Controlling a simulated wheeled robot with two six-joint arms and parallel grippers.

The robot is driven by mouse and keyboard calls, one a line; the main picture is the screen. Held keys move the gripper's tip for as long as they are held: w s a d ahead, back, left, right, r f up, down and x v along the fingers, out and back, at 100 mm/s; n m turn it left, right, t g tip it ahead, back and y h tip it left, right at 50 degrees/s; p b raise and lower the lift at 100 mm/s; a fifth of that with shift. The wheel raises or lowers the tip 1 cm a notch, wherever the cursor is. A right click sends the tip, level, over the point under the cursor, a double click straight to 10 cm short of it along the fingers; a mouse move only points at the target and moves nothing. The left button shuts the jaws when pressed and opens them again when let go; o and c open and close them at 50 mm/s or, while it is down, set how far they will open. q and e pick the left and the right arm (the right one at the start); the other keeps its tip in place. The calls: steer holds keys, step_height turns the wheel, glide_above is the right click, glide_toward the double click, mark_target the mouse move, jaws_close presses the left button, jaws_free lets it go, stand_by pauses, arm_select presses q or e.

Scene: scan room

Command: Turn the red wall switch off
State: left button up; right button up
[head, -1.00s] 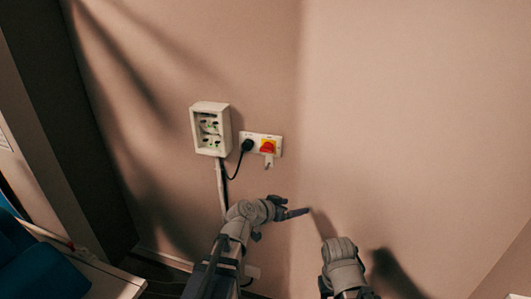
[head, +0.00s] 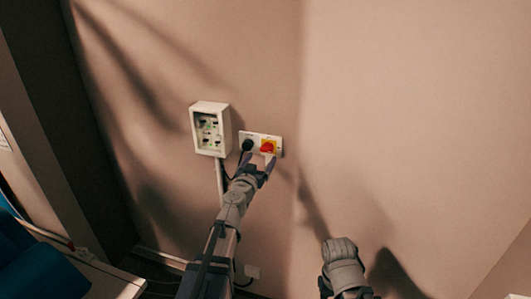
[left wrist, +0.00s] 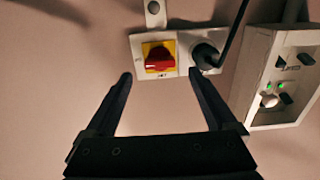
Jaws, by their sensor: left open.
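The red wall switch (head: 267,147) is a red knob on a yellow square, set in a white wall plate. The left wrist view shows the red knob (left wrist: 159,63) with its grip lying roughly sideways. My left gripper (head: 263,162) is at the wall just below the switch. Its two fingers (left wrist: 160,77) are spread apart with nothing between them, and the knob appears just beyond the tips. I cannot tell whether a finger touches the plate. Of my right arm only a grey link shows at the bottom of the head view; its jaws do not show.
A black plug (head: 247,145) with a cable sits left of the switch on the same plate. A blue object (head: 45,272) is at lower left. The wall to the right is bare.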

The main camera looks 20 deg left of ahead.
mark_target(266, 151)
arm_select(q)
steer(key=w, duration=0.5)
steer(key=shift+w+d, duration=0.1)
steer(key=shift+w, duration=0.25)
steer(key=shift+c, duration=0.2)
steer(key=c, duration=1.3)
